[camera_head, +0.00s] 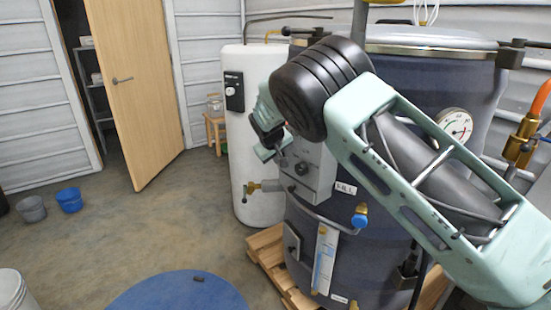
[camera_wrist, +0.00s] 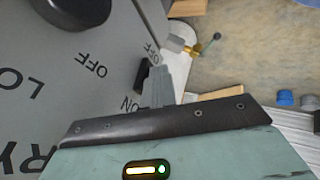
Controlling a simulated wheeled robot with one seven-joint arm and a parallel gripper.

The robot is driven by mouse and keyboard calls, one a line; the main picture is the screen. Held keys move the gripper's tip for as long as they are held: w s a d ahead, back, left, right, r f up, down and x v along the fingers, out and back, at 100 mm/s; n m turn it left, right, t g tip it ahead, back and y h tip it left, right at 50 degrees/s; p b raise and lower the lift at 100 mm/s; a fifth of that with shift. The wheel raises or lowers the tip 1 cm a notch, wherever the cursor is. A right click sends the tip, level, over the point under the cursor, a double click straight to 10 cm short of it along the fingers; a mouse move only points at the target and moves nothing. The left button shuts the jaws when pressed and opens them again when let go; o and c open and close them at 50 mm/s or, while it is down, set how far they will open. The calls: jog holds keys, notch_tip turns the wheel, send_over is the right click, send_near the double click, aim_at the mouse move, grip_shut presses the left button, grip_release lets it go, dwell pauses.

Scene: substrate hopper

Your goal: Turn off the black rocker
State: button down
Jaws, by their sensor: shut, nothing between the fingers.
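The black rocker (camera_wrist: 142,76) sits on the grey control box face in the wrist view, between an OFF label above it and an ON label below it. My gripper (camera_wrist: 157,70) is shut and empty. Its grey fingertips are right beside the rocker in the picture and overlap its edge; I cannot tell if they touch it. In the head view the control box (camera_head: 318,176) is mounted on a dark blue vessel (camera_head: 370,250). My wrist and arm hide part of the box, and I cannot make out the rocker there.
A large black knob (camera_wrist: 75,8) is on the same panel. A brass valve (camera_head: 252,187) sticks out from the white tank (camera_head: 240,130), left of the box. A blue-handled valve (camera_head: 360,217) and a gauge (camera_head: 455,125) are on the vessel.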

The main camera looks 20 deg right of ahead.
jog(key=shift+r, duration=0.15)
jog(key=shift+d+r+p, duration=0.15)
jog(key=shift+r+p, duration=0.4)
jog(key=shift+r, duration=0.2)
